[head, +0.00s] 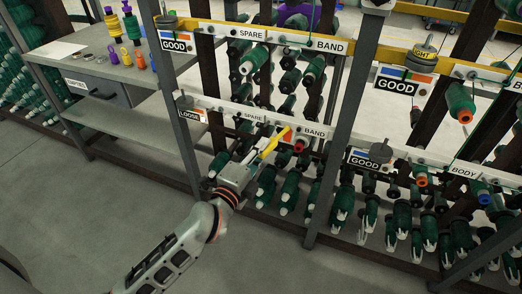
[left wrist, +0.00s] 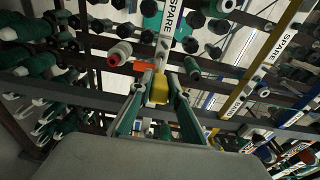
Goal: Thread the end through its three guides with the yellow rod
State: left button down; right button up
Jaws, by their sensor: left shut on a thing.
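My left gripper (head: 248,167) is shut on the yellow rod (head: 276,142). The rod slants up and right, its far part in front of the lower white strip with the BAND label (head: 314,133). A bobbin with a red-orange end (head: 299,146) is just right of the rod's tip; I cannot tell if they touch. In the left wrist view, the yellow rod (left wrist: 160,88) shows between the two fingers (left wrist: 158,100), pointing at the rack. The thread end and the three guides are too small to make out. My right gripper is out of view.
A rack of green bobbins fills the right side, with grey uprights (head: 340,110) and a yellow top rail (head: 350,47). A grey workbench (head: 110,75) holds coloured spools at upper left. The floor at lower left is clear.

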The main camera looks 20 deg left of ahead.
aim_at(261, 156)
pick_arm(q)
jog(key=shift+s, duration=0.15)
jog(key=s, duration=0.3)
jog(key=shift+s+a, duration=0.1)
jog(key=shift+s, duration=0.25)
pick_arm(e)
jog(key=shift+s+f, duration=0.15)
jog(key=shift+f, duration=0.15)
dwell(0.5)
pick_arm(q)
jog(key=shift+w+d, duration=0.4)
jog(key=shift+w+d+b, duration=0.5)
jog(key=shift+w+d, duration=0.85)
jog(key=shift+w, duration=0.15)
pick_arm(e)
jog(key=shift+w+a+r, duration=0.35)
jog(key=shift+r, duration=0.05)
